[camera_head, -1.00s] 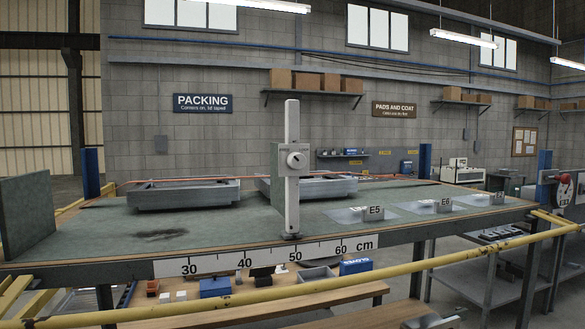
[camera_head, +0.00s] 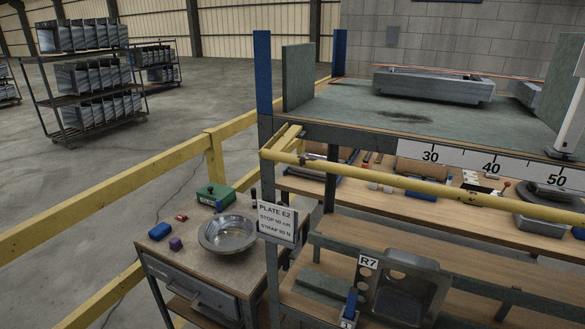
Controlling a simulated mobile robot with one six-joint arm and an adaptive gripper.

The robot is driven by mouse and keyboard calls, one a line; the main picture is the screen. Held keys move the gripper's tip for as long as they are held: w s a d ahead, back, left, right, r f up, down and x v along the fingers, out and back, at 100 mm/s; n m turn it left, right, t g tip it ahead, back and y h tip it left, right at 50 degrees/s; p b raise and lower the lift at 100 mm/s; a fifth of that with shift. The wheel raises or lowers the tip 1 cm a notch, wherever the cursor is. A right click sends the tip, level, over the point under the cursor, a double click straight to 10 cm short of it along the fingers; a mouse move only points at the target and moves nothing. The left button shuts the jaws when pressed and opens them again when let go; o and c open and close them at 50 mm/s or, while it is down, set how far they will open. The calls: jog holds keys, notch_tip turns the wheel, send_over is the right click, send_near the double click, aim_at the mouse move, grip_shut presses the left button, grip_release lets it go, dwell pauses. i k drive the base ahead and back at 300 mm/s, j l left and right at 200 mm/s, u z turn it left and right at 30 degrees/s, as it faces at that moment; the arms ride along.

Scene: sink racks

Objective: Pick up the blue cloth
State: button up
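A small blue item (camera_head: 160,231), which may be the blue cloth, lies on the top of a small side table (camera_head: 191,268) at the lower left. It looks like a compact folded or rolled piece, but it is too small to be sure. It lies left of a round metal bowl (camera_head: 228,234), near the table's left edge. A small purple block (camera_head: 176,243) is just in front of it. My gripper is not in view.
A green box (camera_head: 215,196) and a small red item (camera_head: 181,217) share the side table. Yellow rails (camera_head: 105,207) run to its left and behind it. The workbench (camera_head: 365,110) with shelves stands to the right. Open floor and racks (camera_head: 90,80) lie beyond.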

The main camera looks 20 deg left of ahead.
aim_at(157, 233)
jog(key=u, duration=1.95)
